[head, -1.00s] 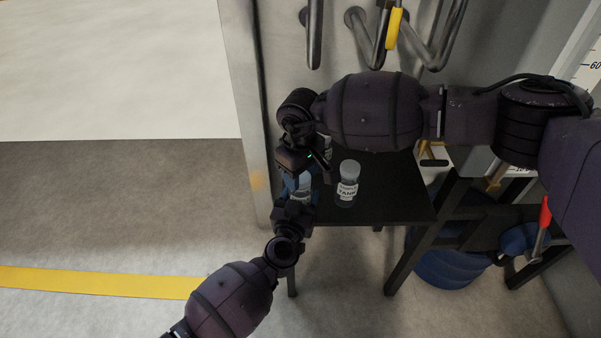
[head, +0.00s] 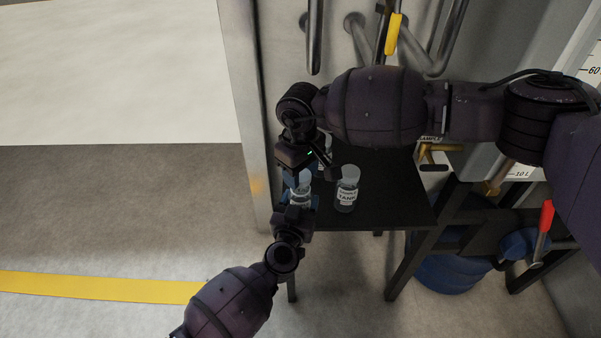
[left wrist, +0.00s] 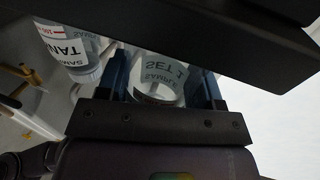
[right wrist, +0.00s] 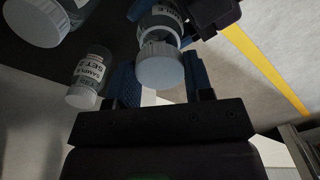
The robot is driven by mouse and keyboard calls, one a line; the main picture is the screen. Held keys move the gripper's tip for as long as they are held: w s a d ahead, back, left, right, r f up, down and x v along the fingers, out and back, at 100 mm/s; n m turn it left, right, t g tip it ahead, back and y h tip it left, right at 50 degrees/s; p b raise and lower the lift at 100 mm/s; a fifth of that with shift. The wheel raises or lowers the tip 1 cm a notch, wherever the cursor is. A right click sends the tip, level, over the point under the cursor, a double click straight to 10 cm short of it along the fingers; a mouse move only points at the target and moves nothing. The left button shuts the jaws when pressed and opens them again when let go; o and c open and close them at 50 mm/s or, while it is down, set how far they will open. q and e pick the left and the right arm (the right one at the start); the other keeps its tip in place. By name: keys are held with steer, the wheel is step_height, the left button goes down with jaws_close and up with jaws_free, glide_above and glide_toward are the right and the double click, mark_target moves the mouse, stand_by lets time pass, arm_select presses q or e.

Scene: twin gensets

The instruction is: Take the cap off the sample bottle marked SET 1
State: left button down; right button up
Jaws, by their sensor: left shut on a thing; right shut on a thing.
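The SET 1 sample bottle (left wrist: 162,72) is clear with a white label and sits between the blue fingers of my left gripper (head: 296,208), which is shut on it. In the head view the bottle (head: 299,196) is mostly hidden between the two grippers. Its pale grey ribbed cap (right wrist: 161,66) shows in the right wrist view between the blue fingers of my right gripper (right wrist: 162,84), which is shut on it. The right gripper comes from above, the left from the front.
The TANK bottle (head: 347,189) stands capped on the black table (head: 395,190), just right of the grippers. The SET 2 bottle (right wrist: 89,78) stands close by, mostly hidden in the head view. A metal post (head: 245,120) is close on the left.

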steer(key=shift+r, duration=2)
arm_select(q)
steer(key=shift+c, duration=0.9)
jaws_free()
